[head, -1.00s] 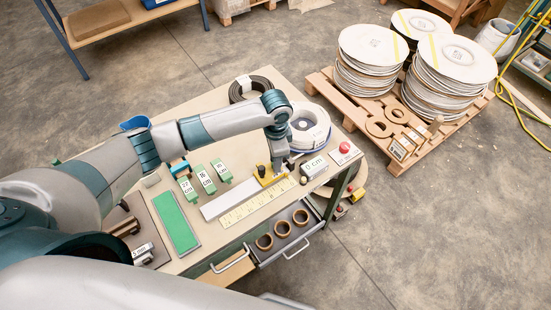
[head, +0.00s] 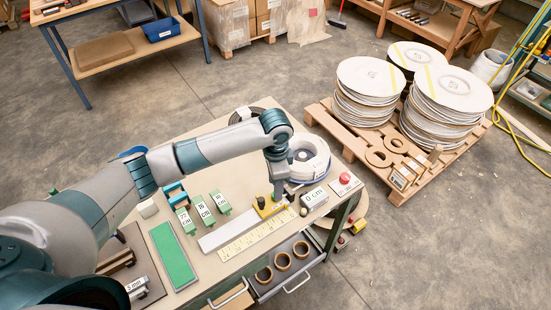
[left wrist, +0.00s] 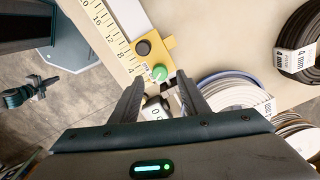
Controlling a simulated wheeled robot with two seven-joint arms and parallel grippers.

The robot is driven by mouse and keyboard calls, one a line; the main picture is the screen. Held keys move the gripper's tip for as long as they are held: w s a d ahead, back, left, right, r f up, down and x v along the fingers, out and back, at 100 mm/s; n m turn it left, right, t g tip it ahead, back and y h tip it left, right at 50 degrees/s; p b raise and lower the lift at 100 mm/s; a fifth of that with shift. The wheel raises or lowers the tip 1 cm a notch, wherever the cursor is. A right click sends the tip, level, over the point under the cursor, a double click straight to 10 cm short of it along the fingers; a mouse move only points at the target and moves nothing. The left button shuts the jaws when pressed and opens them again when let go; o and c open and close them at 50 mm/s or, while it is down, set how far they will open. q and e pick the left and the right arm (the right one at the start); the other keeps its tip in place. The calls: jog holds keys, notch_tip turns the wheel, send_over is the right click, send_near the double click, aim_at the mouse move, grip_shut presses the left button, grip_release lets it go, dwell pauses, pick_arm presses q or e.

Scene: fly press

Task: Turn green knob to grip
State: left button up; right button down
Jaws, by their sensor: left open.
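The green knob (left wrist: 160,73) sits on the yellow stop block (left wrist: 150,57), beside a black knob (left wrist: 143,47). In the left wrist view it lies between and just beyond the fingertips of my left gripper (left wrist: 158,82), which is open. I cannot tell whether a finger touches it. In the head view my left gripper (head: 278,192) points down at the right end of the yellow stop block (head: 267,208), largely hiding the green knob. The block stands at the end of a white rail with a yellow ruler (head: 250,238). My right gripper is not in view.
A display reading 0 cm (head: 314,197) and a red button (head: 345,178) stand to the right of the block. Cable coils (head: 309,160) lie behind it. Green length blocks (head: 204,210) stand to the left. An open drawer (head: 285,262) holds several rings.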

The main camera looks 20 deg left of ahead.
pick_arm(q)
notch_tip(320, 180, up, 14)
jog(key=b, duration=0.3)
jog(key=shift+f, duration=0.2)
dwell(0.4)
